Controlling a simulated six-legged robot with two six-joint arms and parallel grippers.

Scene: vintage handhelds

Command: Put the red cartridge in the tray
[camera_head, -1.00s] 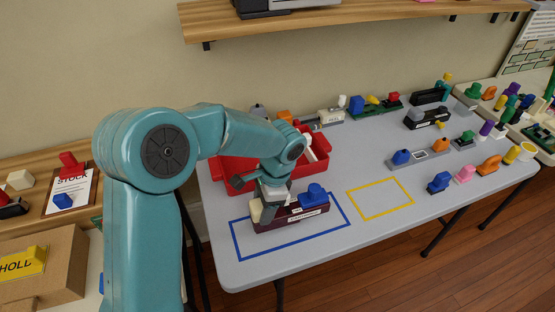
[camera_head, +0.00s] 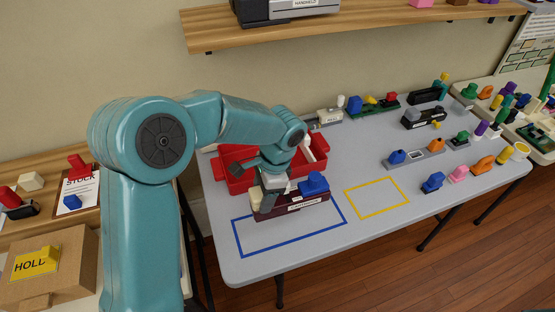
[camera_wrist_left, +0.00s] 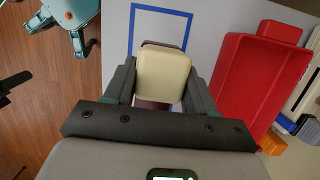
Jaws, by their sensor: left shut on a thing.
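The dark red cartridge (camera_head: 292,212) has a white label, a blue knob (camera_head: 314,184) at its right end and a cream knob (camera_wrist_left: 163,75) at its other end. My left gripper (camera_head: 268,203) is shut on the cream knob, with one finger on each side in the left wrist view. The cartridge is over the back part of the blue outline (camera_head: 290,237); its exact height is unclear. The red tray (camera_head: 236,184) is just behind the gripper and partly hidden by my arm. It also shows at right in the left wrist view (camera_wrist_left: 245,85).
A yellow outline (camera_head: 376,197) to the right is empty. Several toy-like handhelds and knobbed pieces stand along the table's back and right. A white handheld (camera_head: 329,116) is behind the tray. A wooden shelf (camera_head: 350,29) is on the wall above.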

